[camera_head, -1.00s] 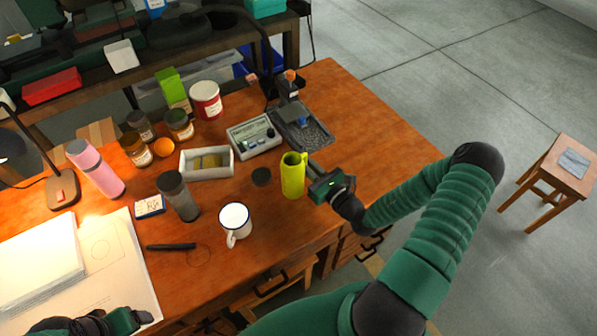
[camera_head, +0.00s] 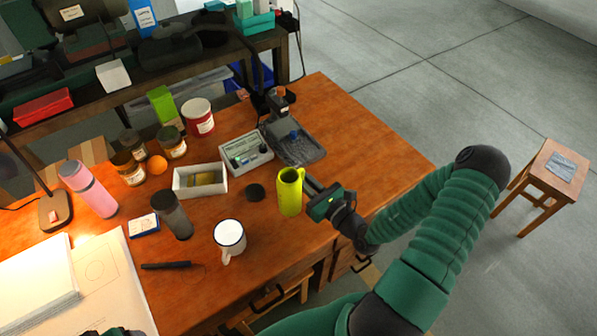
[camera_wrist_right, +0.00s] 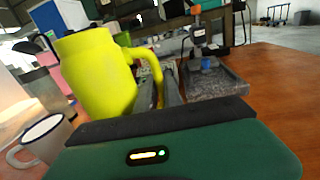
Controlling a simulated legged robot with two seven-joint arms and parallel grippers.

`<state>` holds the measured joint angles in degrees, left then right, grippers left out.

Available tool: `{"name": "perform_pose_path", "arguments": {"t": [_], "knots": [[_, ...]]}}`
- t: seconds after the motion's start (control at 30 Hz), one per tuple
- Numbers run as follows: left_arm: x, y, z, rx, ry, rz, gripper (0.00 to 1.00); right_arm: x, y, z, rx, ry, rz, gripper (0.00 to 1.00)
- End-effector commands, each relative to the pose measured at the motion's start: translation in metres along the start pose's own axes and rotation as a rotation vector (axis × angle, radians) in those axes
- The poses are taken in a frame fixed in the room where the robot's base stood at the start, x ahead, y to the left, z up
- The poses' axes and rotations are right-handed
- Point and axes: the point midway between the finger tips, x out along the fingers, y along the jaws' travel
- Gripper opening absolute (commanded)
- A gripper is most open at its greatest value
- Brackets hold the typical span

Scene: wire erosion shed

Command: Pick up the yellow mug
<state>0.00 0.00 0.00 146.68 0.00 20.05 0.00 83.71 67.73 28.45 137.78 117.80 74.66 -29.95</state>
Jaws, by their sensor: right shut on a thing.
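The yellow mug (camera_head: 290,194) is tall and upright near the front right part of the wooden table. I cannot tell whether its base touches the table. My right gripper (camera_head: 310,184) reaches it from the right and is shut on its handle. In the right wrist view the yellow mug (camera_wrist_right: 98,75) fills the left half, and the fingers (camera_wrist_right: 160,88) are at its handle; its base is hidden. Only a sliver of my left gripper shows at the bottom left edge of the head view, with its fingers out of sight.
A white mug (camera_head: 229,235) stands left of the yellow mug, with a dark round lid (camera_head: 255,192) nearby. Behind are a white tray (camera_head: 201,191), a grey meter box (camera_head: 246,152) and a stand with a stone base (camera_head: 296,149). The table's right end is clear.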

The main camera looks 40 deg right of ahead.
Motion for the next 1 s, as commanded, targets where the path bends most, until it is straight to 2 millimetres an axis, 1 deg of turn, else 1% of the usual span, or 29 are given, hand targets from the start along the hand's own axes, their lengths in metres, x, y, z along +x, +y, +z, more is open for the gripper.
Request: {"name": "perform_pose_path", "arguments": {"t": [0.3,0.47,0.6,0.7,0.8,1.0], "knots": [[-0.002,0.0,0.0,0.0,0.0,0.0,0.76,-0.046,0.016,0.005,0.003,0.0,-0.001,0.0],[-0.01,0.0,-0.002,0.0,0.0,0.0,0.76,-0.068,0.024,0.009,0.004,0.0,-0.001,0.0],[-0.024,0.0,-0.006,0.0,0.0,0.0,0.76,-0.085,0.03,0.013,0.005,0.0,-0.002,0.0],[-0.031,0.0,-0.007,0.0,0.0,0.0,0.76,-0.095,0.034,0.013,0.004,0.0,-0.001,0.0],[-0.033,0.0,-0.008,0.0,0.0,0.0,0.76,-0.103,0.036,0.012,0.003,0.0,-0.001,0.0],[-0.037,0.0,-0.009,0.0,0.0,0.0,0.76,-0.114,0.04,0.012,0.002,0.0,0.0,0.0]]}}
